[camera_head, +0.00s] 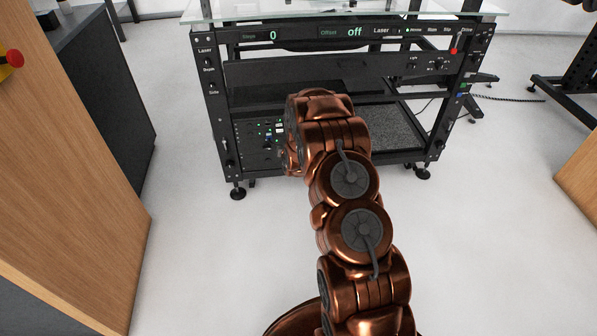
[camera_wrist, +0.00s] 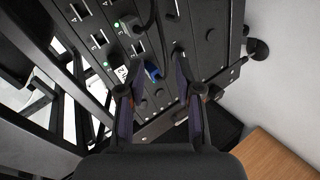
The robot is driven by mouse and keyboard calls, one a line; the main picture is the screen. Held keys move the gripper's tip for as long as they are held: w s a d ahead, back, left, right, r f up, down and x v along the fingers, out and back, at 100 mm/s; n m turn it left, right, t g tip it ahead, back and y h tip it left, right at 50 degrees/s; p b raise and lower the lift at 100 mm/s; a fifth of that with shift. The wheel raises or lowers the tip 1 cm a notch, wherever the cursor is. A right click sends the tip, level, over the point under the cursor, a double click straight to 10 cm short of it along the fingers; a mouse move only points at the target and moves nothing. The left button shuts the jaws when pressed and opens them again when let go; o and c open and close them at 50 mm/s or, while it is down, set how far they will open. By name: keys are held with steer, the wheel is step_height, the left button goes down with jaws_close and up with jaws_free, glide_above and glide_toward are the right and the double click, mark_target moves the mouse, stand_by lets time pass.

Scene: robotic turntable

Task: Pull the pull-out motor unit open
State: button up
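The pull-out motor unit seems to be the black front panel with ports and green lights, low on the left of the black rack in the head view (camera_head: 258,143). In the wrist view the panel (camera_wrist: 205,35) fills the upper middle, with sockets, green lights and a blue plug (camera_wrist: 153,71). My gripper (camera_wrist: 158,72) is open, its two dark fingers apart and pointing at the panel. I see nothing held between them. Whether the fingertips touch the panel I cannot tell. In the head view my arm hides the gripper and part of the panel. I cannot make out a handle clearly.
The black rack (camera_head: 340,72) has a glass top and a display strip reading 0 and off. A wood-sided cabinet (camera_head: 75,150) stands at the left. A wooden piece (camera_head: 580,180) is at the right edge. The pale floor before the rack is clear.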

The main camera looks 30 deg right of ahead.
steer(key=s+d+f+n+t+h+b, duration=0.1)
steer(key=d+f+n+t+h+b, duration=0.3)
steer(key=f, duration=1.1)
steer(key=shift+m+g+y, duration=0.6)
steer(key=shift+m+y, duration=0.1)
steer(key=shift+y, duration=0.2)
steer(key=shift+s+d+f+b+x, duration=0.15)
steer(key=shift+d+b+x, duration=0.1)
steer(key=shift+b+x, duration=0.85)
steer(key=shift+s+d+f+b+x, duration=0.25)
steer(key=shift+b+x, duration=0.35)
steer(key=shift+x, duration=1.05)
steer(key=shift+d+r+b+x, duration=0.1)
steer(key=shift+d+b+x, duration=0.2)
steer(key=shift+b+x, duration=0.8)
steer(key=shift+w+d+f, duration=0.1)
steer(key=shift+w, duration=0.05)
jaws_close()
